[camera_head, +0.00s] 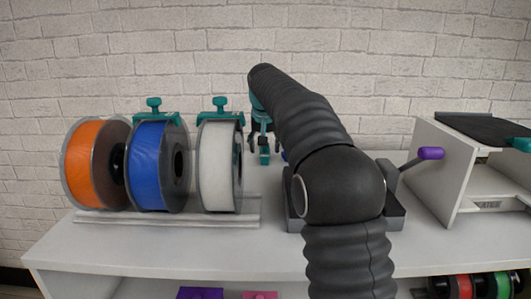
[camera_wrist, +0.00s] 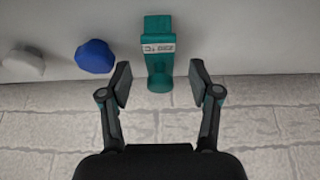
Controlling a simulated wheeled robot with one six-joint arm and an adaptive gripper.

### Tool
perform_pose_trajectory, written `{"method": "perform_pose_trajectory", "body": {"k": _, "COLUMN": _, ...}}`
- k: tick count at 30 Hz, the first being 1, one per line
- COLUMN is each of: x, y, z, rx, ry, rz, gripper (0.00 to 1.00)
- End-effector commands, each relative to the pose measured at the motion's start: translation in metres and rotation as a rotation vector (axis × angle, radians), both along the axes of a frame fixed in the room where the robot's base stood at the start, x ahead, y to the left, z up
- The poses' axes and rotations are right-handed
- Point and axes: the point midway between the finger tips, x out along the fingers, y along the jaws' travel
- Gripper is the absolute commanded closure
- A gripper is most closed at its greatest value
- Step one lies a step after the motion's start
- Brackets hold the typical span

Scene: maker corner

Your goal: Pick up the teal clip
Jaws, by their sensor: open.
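A teal clip (camera_wrist: 158,30) with a small white label and a rounded knob end lies in the wrist view, on the pale tabletop by the brick wall. My gripper (camera_wrist: 160,82) is open, with one finger on each side of the clip's knob end and a gap on both sides. In the head view the same clip seems to show as a small teal piece (camera_head: 264,158) just below my gripper (camera_head: 262,128), left of my dark arm. Two more teal clips sit on top of the blue spool (camera_head: 154,104) and the white spool (camera_head: 221,103).
Orange (camera_head: 88,165), blue (camera_head: 148,168) and white (camera_head: 217,168) spools stand on a rail (camera_head: 165,218) at the left. A blue lump (camera_wrist: 95,56) and a white lump (camera_wrist: 22,66) lie beside the clip. A purple-handled tool (camera_head: 430,153) and a white stand (camera_head: 437,175) are right.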

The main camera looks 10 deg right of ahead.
Motion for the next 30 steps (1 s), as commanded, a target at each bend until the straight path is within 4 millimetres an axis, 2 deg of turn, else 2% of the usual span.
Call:
{"method": "perform_pose_trajectory", "body": {"k": 5, "x": 0.008, "y": -0.002, "z": -0.017, "rx": -0.001, "ry": 0.001, "rz": 0.000, "gripper": 0.38}}
{"method": "perform_pose_trajectory", "body": {"k": 13, "x": 0.009, "y": -0.002, "z": -0.020, "rx": 0.000, "ry": 0.000, "rz": 0.000, "gripper": 0.38}}
{"method": "perform_pose_trajectory", "body": {"k": 14, "x": 0.009, "y": -0.002, "z": -0.020, "rx": 0.000, "ry": 0.000, "rz": 0.000, "gripper": 0.43}}
{"method": "perform_pose_trajectory", "body": {"k": 18, "x": 0.009, "y": -0.002, "z": -0.020, "rx": 0.000, "ry": 0.000, "rz": 0.000, "gripper": 0.78}}
{"method": "perform_pose_trajectory", "body": {"k": 19, "x": 0.009, "y": -0.002, "z": -0.020, "rx": 0.000, "ry": 0.000, "rz": 0.000, "gripper": 0.83}}
{"method": "perform_pose_trajectory", "body": {"k": 30, "x": 0.009, "y": -0.002, "z": -0.019, "rx": 0.000, "ry": 0.000, "rz": 0.000, "gripper": 0.84}}
